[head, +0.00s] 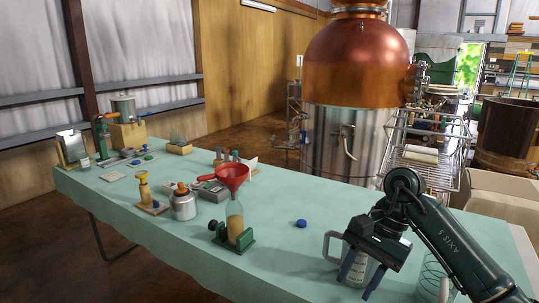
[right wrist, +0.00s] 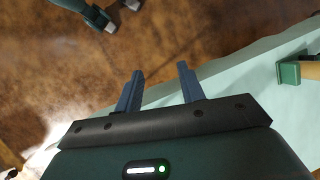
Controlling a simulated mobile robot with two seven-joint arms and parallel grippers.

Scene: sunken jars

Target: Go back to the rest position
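My right gripper (head: 360,274) is at the lower right of the head view, in front of a jug (head: 332,248) with a handle, and hides part of it. In the right wrist view its two fingers (right wrist: 160,88) stand apart with nothing between them. Brown floor and the table's edge show beyond the fingertips. My left gripper is not in the head view. A dark green part at the top left of the right wrist view is too cut off to identify.
A copper still (head: 355,65) stands behind.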

